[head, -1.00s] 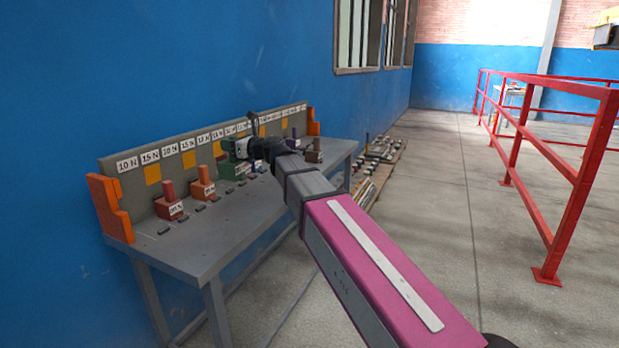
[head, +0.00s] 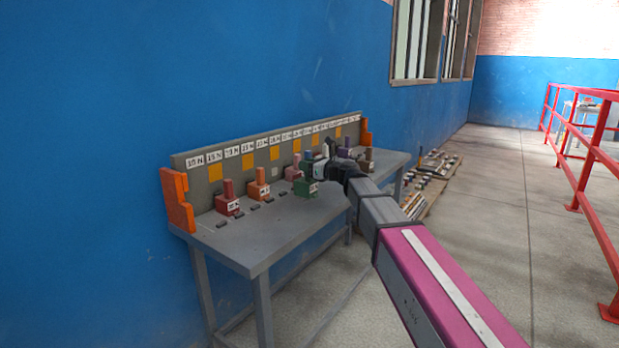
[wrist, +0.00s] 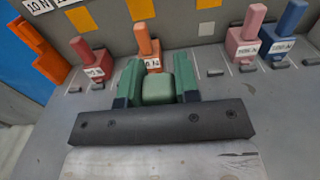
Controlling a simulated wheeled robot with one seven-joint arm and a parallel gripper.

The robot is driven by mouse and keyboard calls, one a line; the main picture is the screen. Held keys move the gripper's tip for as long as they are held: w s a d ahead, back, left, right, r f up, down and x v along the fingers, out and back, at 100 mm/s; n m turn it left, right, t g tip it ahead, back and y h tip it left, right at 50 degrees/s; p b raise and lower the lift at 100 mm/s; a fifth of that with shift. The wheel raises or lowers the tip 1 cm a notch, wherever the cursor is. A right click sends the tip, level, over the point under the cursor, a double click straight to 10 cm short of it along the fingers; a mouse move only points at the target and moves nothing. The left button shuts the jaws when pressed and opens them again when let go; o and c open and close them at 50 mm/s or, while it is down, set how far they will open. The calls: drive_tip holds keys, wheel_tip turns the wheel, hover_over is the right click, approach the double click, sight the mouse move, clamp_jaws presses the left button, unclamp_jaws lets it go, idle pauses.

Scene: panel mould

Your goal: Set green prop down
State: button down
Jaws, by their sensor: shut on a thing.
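The green prop (head: 306,187) is a small block with a white label and an upright green handle. In the head view it is at my gripper (head: 325,168), in front of the row of props on the grey bench (head: 262,238). In the wrist view my gripper (wrist: 158,82) is shut on the green prop (wrist: 158,91), whose block shows between the two fingers. Its underside is hidden, so I cannot tell whether it touches the bench top.
A red prop (head: 228,199), an orange prop (head: 258,186) and a pink prop (head: 293,170) stand along the back panel. A blue prop (wrist: 287,35) stands beside the pink one. Small dark blocks lie before them. The bench's front left is clear.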

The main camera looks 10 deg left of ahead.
drive_tip(key=shift+w+d+f, duration=0.25)
drive_tip(key=shift+w, duration=0.15)
drive_tip(key=shift+f, duration=2.1)
drive_tip(key=c, duration=0.8)
unclamp_jaws()
drive_tip(key=shift+c, duration=0.2)
drive_tip(key=shift+s+d, duration=0.1)
drive_tip(key=shift+d, duration=0.05)
drive_tip(key=v, duration=1.1)
drive_tip(key=shift+d, duration=0.3)
